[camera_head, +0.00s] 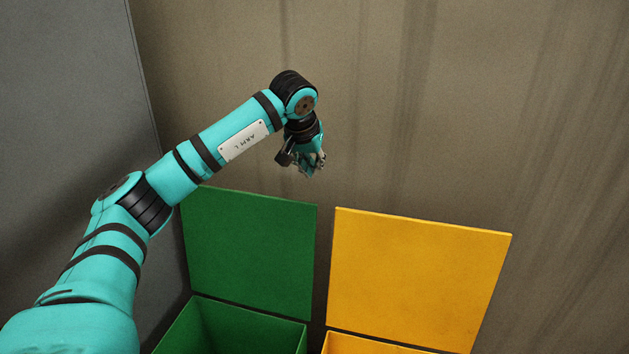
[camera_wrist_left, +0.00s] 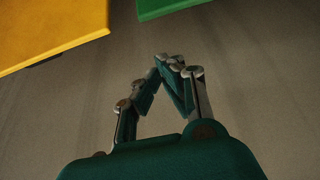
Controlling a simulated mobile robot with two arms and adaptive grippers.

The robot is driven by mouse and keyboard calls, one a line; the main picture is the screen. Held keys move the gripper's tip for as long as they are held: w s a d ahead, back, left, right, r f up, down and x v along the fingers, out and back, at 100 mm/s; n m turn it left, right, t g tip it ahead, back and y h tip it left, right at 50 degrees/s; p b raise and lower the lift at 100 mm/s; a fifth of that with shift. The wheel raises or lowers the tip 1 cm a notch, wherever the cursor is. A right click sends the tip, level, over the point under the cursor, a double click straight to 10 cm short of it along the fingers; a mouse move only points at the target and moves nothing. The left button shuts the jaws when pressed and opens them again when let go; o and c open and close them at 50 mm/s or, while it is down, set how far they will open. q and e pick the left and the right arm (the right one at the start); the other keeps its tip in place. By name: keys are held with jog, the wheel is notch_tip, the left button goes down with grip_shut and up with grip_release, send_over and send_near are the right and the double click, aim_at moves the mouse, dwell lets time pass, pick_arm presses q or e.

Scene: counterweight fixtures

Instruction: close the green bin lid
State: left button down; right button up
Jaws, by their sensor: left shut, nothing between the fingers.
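The green bin (camera_head: 240,330) stands at the bottom of the head view, its top open. Its green lid (camera_head: 250,250) stands raised, upright at the back of the bin near the wall. The lid's edge also shows at the top of the left wrist view (camera_wrist_left: 170,6). My left gripper (camera_head: 313,172) is shut and empty, above the lid's top right corner in the head view. Its fingers meet in the left wrist view (camera_wrist_left: 168,62), with bare wall behind them. It looks apart from the lid. My right gripper is not in view.
A yellow bin (camera_head: 365,345) stands right of the green one, its yellow lid (camera_head: 415,275) also raised; that lid shows at upper left in the left wrist view (camera_wrist_left: 45,30). A brown wall (camera_head: 480,120) is behind, a grey wall (camera_head: 70,120) at left.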

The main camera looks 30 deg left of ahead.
pick_arm(q)
notch_tip(320, 180, down, 8)
jog(key=w+p, duration=0.1)
jog(key=p, duration=0.3)
jog(key=shift+a, duration=0.35)
jog(key=shift+r, duration=0.1)
dwell(0.4)
